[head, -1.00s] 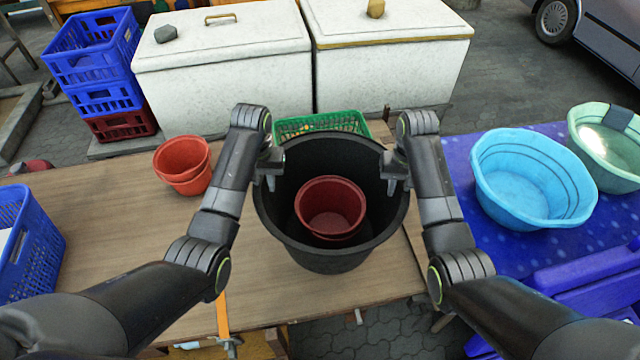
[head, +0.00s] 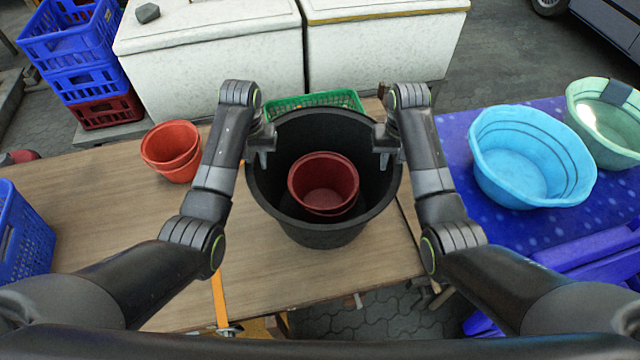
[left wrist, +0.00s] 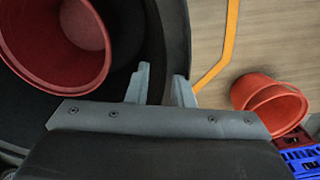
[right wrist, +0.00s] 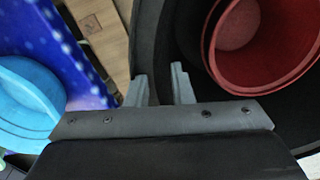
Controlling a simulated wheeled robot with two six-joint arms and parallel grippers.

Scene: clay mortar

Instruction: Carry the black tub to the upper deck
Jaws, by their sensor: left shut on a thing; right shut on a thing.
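The black tub (head: 318,234) is upright in the middle of the head view, over the wooden table, with a dark red bucket (head: 323,180) inside it. I cannot tell whether its base touches the table. My left gripper (head: 262,152) is shut on the left part of the tub's rim. My right gripper (head: 385,152) is shut on the right part. In the left wrist view the tub's wall (left wrist: 172,30) runs between the fingers (left wrist: 162,90). In the right wrist view the wall (right wrist: 150,40) also runs between the fingers (right wrist: 160,88). No upper deck is clearly identifiable.
The wooden table (head: 120,215) carries orange buckets (head: 172,150) at left, a blue crate (head: 25,240) and a green basket (head: 315,101) behind the tub. White chests (head: 210,55) stand beyond. A light-blue basin (head: 530,165) is on the blue-covered table (head: 455,150) at right.

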